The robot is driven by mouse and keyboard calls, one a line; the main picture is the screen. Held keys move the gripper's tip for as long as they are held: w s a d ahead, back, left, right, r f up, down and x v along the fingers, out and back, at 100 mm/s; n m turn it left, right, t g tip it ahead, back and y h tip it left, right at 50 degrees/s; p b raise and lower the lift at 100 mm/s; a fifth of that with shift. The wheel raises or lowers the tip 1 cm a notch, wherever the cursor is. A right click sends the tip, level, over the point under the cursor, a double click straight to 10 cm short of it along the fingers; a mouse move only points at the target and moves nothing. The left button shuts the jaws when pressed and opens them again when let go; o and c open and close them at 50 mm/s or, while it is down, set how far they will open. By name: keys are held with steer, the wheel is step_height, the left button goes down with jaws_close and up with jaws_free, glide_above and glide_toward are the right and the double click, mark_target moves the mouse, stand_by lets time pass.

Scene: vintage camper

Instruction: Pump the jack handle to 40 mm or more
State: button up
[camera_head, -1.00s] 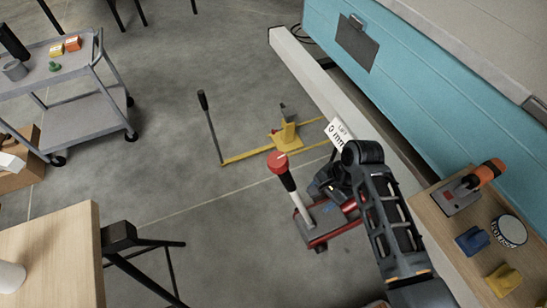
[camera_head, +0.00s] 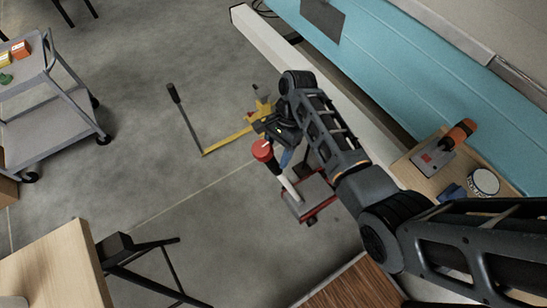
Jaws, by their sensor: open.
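A yellow jack-like stand (camera_head: 264,104) is on the floor below the white beam, partly hidden by my arm. A yellow bar (camera_head: 228,142) runs left from it to a grey rod with a black grip (camera_head: 173,92), which leans up. Nearer, a red and grey base (camera_head: 318,208) carries a tilted lever with a red knob (camera_head: 262,149). I cannot tell which of the two is the jack handle. My gripper (camera_head: 271,129) is open, just above the red knob in the picture and in front of the yellow stand. Contact is unclear, and no lift reading shows.
A white beam (camera_head: 262,34) runs beside the teal camper wall (camera_head: 380,70). A wooden surface (camera_head: 415,166) at right holds an orange-handled trowel (camera_head: 455,137) and a round tin (camera_head: 483,181). A grey cart (camera_head: 58,122) and a wooden table (camera_head: 55,270) are at left. The middle floor is open.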

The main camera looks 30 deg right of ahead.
steer(key=shift+x, duration=1.5)
steer(key=shift+c, duration=0.2)
jaws_close()
